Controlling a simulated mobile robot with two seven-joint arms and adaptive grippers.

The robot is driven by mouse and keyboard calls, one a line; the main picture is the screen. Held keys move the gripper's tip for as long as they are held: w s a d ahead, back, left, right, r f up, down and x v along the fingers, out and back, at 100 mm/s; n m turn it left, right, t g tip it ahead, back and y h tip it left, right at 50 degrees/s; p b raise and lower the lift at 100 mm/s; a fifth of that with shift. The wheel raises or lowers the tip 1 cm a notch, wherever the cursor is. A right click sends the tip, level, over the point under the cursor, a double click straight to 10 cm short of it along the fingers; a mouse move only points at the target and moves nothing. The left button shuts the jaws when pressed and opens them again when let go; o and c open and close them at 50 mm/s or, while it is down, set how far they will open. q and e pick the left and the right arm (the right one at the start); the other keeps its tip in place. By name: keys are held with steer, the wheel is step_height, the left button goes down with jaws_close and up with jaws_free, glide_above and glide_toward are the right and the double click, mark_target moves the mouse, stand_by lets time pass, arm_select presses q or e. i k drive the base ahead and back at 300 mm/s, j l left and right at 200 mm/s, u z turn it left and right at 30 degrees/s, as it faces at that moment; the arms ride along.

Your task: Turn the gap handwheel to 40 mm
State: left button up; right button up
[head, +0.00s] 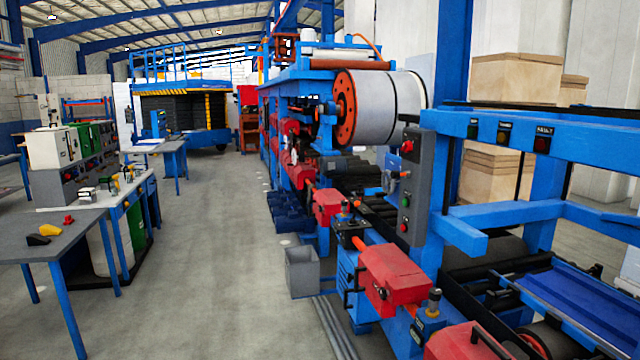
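I cannot make out the gap handwheel or any millimetre scale for certain. A small blue and grey fitting with an orange spot (391,181) sits just left of the grey control box (412,178); it is too small to tell whether it is a wheel. The control box has a red button near its top and green and red buttons lower down. Red covered units (392,277) with black handles line the near side of the blue machine. Neither of my grippers shows in the head view.
A wide grey floor aisle (200,270) is clear on the left. A grey bin (301,271) stands beside the machine. A grey table (45,238) and a workbench (128,190) stand at left. Blue frame posts (440,190) and a conveyor (580,305) fill the right.

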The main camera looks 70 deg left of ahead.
mark_target(389, 182)
steer(key=u, duration=1.8)
steer(key=i+j+z, duration=0.65)
steer(key=z, duration=0.15)
steer(key=i+j+z, duration=0.2)
steer(key=j+z, duration=0.15)
steer(key=j, duration=0.25)
